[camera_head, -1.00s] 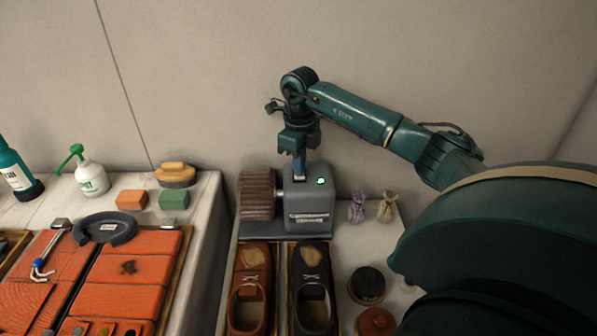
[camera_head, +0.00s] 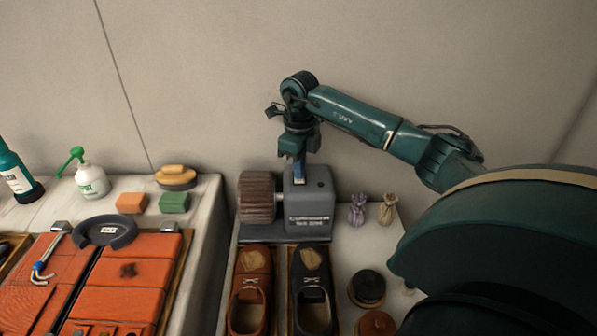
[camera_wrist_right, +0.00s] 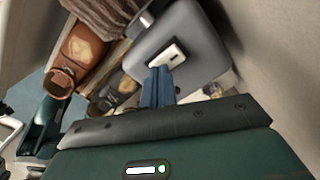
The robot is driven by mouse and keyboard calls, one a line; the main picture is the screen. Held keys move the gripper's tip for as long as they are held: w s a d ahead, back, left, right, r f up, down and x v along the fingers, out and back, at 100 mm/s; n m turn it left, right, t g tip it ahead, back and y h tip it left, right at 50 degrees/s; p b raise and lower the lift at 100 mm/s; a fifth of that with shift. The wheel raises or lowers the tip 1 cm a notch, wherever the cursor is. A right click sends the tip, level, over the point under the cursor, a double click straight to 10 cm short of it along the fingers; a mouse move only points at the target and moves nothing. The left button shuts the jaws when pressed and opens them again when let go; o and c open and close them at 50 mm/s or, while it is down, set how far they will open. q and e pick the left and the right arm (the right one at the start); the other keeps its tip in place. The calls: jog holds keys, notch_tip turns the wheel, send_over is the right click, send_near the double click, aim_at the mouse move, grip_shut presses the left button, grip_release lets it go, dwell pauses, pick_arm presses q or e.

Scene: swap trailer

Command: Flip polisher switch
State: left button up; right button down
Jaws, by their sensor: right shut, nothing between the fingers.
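The polisher (camera_head: 309,206) is a grey box with a brown ribbed drum (camera_head: 257,196) on its left side, at the back of the right table. Its top shows in the right wrist view (camera_wrist_right: 205,48), with a pale switch plate (camera_wrist_right: 169,60) on it. My right gripper (camera_head: 299,180) points down over the polisher's top. Its blue fingers are closed together with nothing between them. In the right wrist view the fingertips (camera_wrist_right: 160,72) are at the edge of the switch plate; I cannot tell whether they touch it. My left gripper is not in view.
A brown shoe (camera_head: 250,285) and a black shoe (camera_head: 311,290) stand in front of the polisher. Two small sachets (camera_head: 388,208) and round tins (camera_head: 367,287) are to its right. The left table holds a pump bottle (camera_head: 91,180), a brush (camera_head: 175,177) and orange leather pieces.

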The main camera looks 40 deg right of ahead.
jog(key=shift+r+p, duration=2.2)
jog(key=shift+r, duration=0.95)
jog(key=shift+f, duration=0.1)
